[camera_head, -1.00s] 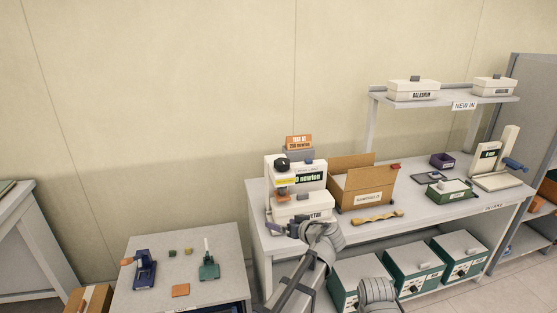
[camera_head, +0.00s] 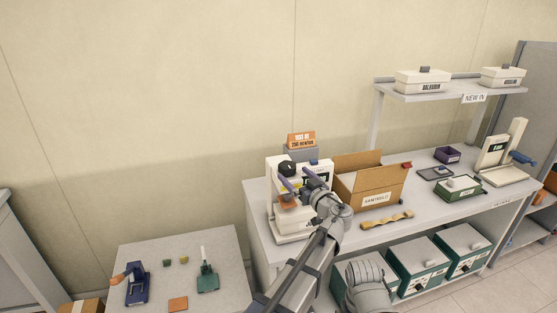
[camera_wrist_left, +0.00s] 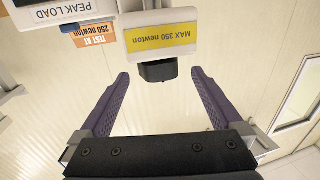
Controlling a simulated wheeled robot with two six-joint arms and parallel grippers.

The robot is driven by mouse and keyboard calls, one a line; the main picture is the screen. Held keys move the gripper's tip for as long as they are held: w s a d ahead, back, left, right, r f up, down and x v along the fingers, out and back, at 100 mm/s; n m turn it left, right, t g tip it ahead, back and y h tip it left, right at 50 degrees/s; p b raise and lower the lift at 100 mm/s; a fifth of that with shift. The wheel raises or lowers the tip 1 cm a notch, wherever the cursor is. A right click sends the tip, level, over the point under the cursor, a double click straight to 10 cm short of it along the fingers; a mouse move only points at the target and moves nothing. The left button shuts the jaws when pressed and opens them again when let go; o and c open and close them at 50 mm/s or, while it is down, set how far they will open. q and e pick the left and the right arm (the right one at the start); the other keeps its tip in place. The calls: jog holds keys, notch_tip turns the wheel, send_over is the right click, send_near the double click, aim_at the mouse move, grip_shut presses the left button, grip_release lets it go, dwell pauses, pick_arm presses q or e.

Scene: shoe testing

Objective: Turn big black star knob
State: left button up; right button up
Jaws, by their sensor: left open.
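The black knob (camera_head: 287,169) sits at the top of the white force-testing machine (camera_head: 322,165) at the left end of the workbench. In the left wrist view, which looks upside down, the black knob (camera_wrist_left: 158,71) adjoins a yellow label reading MAX 350 newton. My left gripper (camera_head: 290,174) is open, its two purple fingers pointing at the knob. In the wrist view the left gripper (camera_wrist_left: 160,77) has a fingertip on either side of the knob with gaps. I cannot tell whether the tips reach past it. My arm hides part of the machine. My right gripper is not in view.
An orange sign (camera_head: 301,140) stands behind the machine. An open cardboard box (camera_head: 376,201) is close on its right, with a wavy tan piece (camera_head: 387,221) in front. A lower table (camera_head: 215,247) at left holds small tools. The wall is behind.

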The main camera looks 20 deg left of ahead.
aim_at(284, 164)
pick_arm(q)
jog(key=shift+w+a+r, duration=0.15)
jog(key=shift+w+a, duration=0.15)
jog(key=shift+w, duration=0.15)
jog(key=x, duration=0.7)
jog(key=shift+c, duration=0.2)
jog(key=c, duration=1.2)
jog(key=shift+c, duration=0.2)
jog(key=shift+t+h, duration=0.3)
jog(key=shift+h, duration=0.1)
